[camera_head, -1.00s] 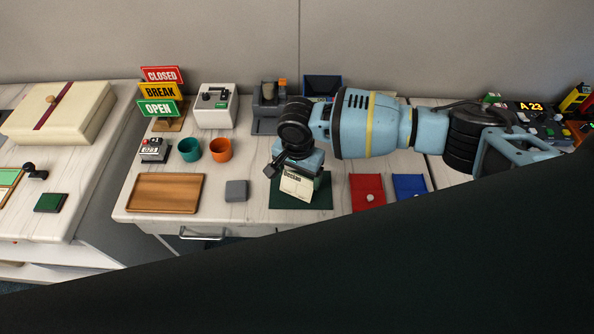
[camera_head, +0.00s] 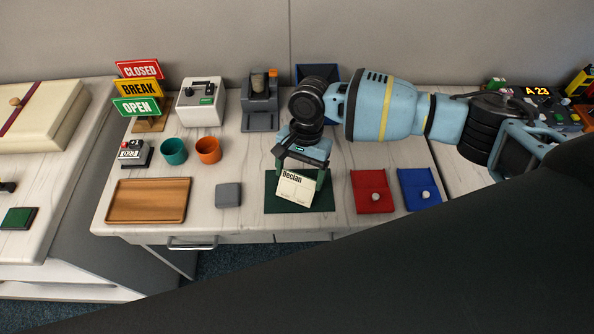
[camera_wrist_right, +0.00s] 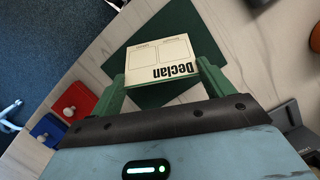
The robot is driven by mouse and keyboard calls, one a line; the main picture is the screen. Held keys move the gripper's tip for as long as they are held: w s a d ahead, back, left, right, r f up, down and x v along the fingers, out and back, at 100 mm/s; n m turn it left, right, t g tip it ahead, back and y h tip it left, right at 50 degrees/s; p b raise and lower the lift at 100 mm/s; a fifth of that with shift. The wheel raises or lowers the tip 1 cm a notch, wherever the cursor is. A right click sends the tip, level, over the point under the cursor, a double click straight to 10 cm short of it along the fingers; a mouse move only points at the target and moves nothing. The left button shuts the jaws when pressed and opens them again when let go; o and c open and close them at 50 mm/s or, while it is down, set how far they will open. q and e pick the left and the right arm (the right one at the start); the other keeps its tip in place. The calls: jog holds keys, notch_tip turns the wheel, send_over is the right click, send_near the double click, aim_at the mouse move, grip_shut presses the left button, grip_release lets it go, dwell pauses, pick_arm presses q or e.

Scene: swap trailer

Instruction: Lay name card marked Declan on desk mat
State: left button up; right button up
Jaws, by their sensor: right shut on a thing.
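The cream name card marked Declan (camera_head: 297,190) is over the dark green desk mat (camera_head: 323,203); the card also shows in the right wrist view (camera_wrist_right: 158,60). My right gripper (camera_head: 301,178) is shut on the card, with a green finger at each side of it. The card looks tilted, its name along the edge nearest the gripper. I cannot tell whether its lower edge touches the mat. The mat lies flat on the desk and shows around the card in the right wrist view (camera_wrist_right: 205,42). My left gripper is not in view.
A grey square block (camera_head: 228,195) and a wooden tray (camera_head: 148,201) lie left of the mat. Teal (camera_head: 174,151) and orange (camera_head: 208,150) cups and a sign stand (camera_head: 138,107) are further back.

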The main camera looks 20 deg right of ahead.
jog(key=shift+w+d+f+g+y+b, duration=0.25)
jog(key=shift+f+g+y+b, duration=0.25)
jog(key=shift+g, duration=0.1)
jog(key=shift+w+d+f+g+y+b, duration=0.25)
jog(key=shift+f+g+y+b, duration=0.15)
jog(key=shift+f+g+y, duration=0.15)
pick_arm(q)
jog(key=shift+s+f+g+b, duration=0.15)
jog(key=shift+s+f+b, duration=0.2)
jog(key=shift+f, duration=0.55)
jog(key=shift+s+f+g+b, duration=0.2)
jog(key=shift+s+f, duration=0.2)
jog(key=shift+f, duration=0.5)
pick_arm(e)
jog(key=shift+w+d+f+g+y, duration=0.1)
jog(key=shift+w+d+g+y, duration=0.15)
jog(key=shift+g+y, duration=0.25)
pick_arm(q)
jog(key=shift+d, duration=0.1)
pick_arm(e)
jog(key=shift+w, duration=0.1)
jog(key=o, duration=0.8)
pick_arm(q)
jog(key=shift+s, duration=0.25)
pick_arm(e)
jog(key=shift+o, duration=0.5)
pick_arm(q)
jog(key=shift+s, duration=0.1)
